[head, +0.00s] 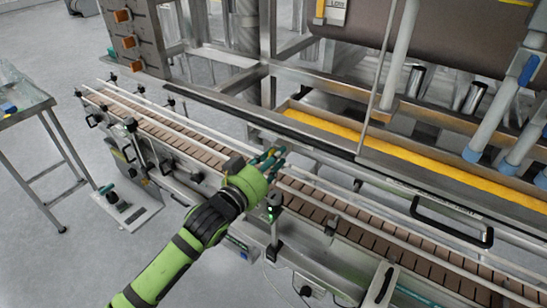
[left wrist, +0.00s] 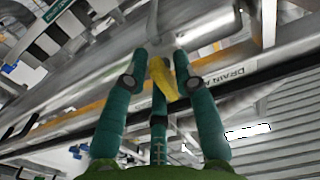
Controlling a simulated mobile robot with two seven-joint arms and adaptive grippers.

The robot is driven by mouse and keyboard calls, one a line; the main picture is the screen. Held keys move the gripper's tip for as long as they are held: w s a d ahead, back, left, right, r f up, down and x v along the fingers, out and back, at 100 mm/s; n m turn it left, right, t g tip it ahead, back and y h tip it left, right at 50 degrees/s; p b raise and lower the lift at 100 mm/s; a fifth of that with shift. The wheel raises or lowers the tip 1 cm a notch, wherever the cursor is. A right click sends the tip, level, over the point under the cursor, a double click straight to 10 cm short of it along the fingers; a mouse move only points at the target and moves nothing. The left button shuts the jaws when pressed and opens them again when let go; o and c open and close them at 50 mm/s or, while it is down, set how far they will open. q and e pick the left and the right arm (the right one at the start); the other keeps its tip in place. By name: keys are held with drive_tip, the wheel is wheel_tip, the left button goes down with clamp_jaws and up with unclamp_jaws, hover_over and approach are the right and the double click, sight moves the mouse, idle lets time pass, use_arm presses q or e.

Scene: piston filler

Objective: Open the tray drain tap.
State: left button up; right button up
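The tray drain tap's yellow handle (left wrist: 161,78) shows in the left wrist view, below a metal pipe or fitting. It lies between the tips of my left gripper (left wrist: 160,65), whose teal fingers stand apart on either side of it; firm contact cannot be made out. A label starting "DRAIN" (left wrist: 222,77) is on the metal edge to the right. In the head view my left gripper (head: 268,160) reaches over the conveyor toward the filler's tray edge, and the tap cannot be made out there. The tray (head: 290,103) holds yellow liquid. My right gripper is not in view.
The slatted conveyor (head: 190,146) with metal guide rails runs diagonally under my left arm. A black handle (head: 452,224) stands out at the right. Filler nozzles (head: 490,135) hang above the tray. A metal table (head: 25,110) stands at the left, with open floor beside it.

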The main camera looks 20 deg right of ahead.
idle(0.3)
use_arm(q)
drive_tip(key=v, duration=1.2)
